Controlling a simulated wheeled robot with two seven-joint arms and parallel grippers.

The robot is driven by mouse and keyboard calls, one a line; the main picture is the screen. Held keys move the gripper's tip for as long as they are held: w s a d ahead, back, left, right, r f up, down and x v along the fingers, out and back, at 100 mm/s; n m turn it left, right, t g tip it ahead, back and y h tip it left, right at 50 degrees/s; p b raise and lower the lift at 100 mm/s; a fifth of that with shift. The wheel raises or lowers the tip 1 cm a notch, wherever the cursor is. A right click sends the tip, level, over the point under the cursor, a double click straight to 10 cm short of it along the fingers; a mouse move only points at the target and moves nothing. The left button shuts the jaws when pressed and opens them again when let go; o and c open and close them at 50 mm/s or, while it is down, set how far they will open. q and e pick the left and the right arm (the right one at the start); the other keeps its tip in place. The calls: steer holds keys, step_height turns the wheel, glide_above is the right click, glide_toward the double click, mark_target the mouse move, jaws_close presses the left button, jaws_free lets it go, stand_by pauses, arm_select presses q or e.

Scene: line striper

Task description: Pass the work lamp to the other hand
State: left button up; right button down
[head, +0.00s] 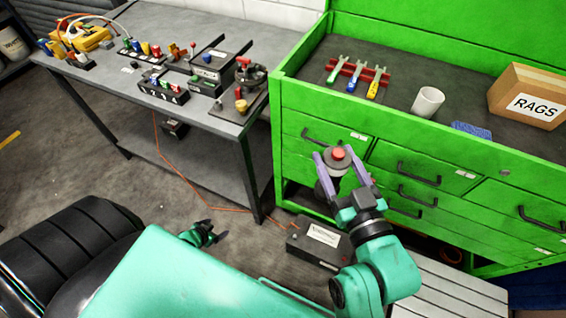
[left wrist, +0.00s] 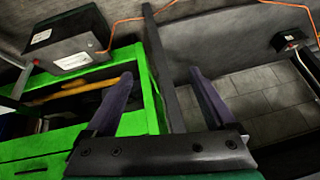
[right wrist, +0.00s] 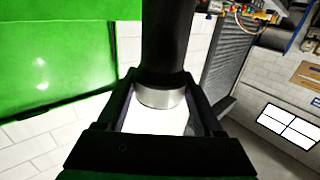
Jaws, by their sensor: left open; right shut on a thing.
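The work lamp (head: 337,161) is held upright in my right gripper (head: 345,167), in front of the green cabinet's drawers. Its red button and grey end face up in the head view. In the right wrist view the lamp (right wrist: 166,45) shows a black barrel, a silver ring and a bright white part between the fingers of my right gripper (right wrist: 160,110). My left gripper (head: 214,231) is low and to the left, well apart from the lamp, and partly hidden by my teal arm. In the left wrist view my left gripper (left wrist: 165,82) is open and empty.
The green cabinet (head: 420,132) carries a tool rack, a white mug (head: 427,101) and a RAGS box (head: 527,96). A grey workbench (head: 225,118) with several devices stands at left. A dark labelled box (head: 318,243) and an orange cable lie on the floor.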

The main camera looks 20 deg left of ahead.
arm_select(q)
steer(key=w+a+r+t, duration=0.3)
steer(key=w+r, duration=0.5)
steer(key=r, duration=0.2)
steer(key=w+d+r+m+t+h, duration=0.1)
steer(key=w+d+r+m+h, duration=0.2)
steer(key=r, duration=0.5)
steer(key=w+d+r+m+t+h, duration=0.1)
steer(key=w+d+r+t+h, duration=0.1)
steer(key=w+r, duration=0.45)
steer(key=s+d+r+m+g+h, duration=0.4)
steer(key=s+d+r, duration=0.1)
steer(key=d+r, duration=0.55)
steer(key=s+d+r+m+g+h, duration=0.4)
steer(key=d+r+h, duration=0.1)
steer(key=d+r, duration=0.55)
arm_select(e)
steer(key=shift+d, duration=0.1)
arm_select(q)
steer(key=x, duration=1.2)
steer(key=shift+w+a+f, duration=0.1)
steer(key=shift+w+f, duration=0.15)
steer(key=shift+f, duration=0.2)
steer(key=shift+c, duration=0.3)
